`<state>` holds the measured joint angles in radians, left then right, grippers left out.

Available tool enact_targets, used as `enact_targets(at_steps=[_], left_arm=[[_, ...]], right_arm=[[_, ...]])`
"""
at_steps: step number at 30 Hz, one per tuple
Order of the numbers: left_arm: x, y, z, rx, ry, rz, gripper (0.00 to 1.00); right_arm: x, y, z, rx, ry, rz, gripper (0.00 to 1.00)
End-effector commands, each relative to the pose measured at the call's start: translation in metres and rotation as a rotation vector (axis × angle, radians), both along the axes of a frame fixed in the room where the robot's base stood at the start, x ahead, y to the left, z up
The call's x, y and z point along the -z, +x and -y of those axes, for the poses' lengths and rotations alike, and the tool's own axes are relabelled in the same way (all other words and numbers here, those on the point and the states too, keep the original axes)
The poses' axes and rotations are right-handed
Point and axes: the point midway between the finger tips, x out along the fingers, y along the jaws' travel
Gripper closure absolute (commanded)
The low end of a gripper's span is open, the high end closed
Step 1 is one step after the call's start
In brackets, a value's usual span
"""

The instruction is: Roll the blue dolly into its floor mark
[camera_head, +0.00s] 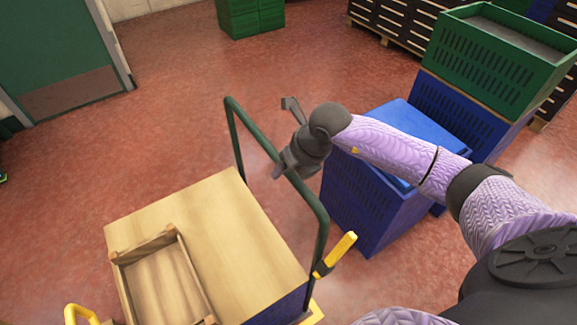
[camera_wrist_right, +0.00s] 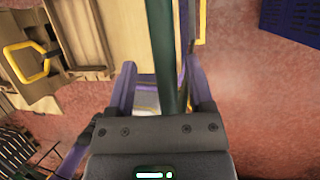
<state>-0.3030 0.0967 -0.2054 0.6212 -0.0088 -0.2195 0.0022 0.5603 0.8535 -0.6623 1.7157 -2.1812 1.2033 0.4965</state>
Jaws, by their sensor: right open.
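The dolly (camera_head: 215,215) is at the bottom centre of the head view. It has a light wooden top, a strip of blue side low at the right, and a dark green tube handle (camera_head: 312,200) along its far right side. My right gripper (camera_head: 285,140) is at the upper part of this handle. In the right wrist view the handle tube (camera_wrist_right: 165,50) runs between the two open fingers (camera_wrist_right: 163,90). I cannot tell whether the fingers touch it. My left gripper is not in view. I cannot make out a floor mark for certain.
A shallow wooden tray (camera_head: 120,255) lies on the dolly's top. Blue crates (camera_head: 365,205) stand just right of the handle, with a green crate (camera_head: 490,60) stacked behind. A yellow grip (camera_head: 340,252) sticks out by the handle. Red floor (camera_head: 170,130) is clear beyond and left.

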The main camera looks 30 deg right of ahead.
Motion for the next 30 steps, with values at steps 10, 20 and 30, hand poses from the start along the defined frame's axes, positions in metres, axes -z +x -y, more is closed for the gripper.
enact_targets(at_steps=[10,20,30], left_arm=[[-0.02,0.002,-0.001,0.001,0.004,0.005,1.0],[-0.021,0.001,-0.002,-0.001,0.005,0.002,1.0],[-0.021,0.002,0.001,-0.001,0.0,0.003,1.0]], right_arm=[[-0.075,-0.029,0.017,-0.001,-0.002,0.002,0.33],[-0.085,-0.034,0.02,-0.001,0.0,-0.001,0.33],[-0.085,-0.037,-0.019,-0.064,0.172,0.028,0.33]])
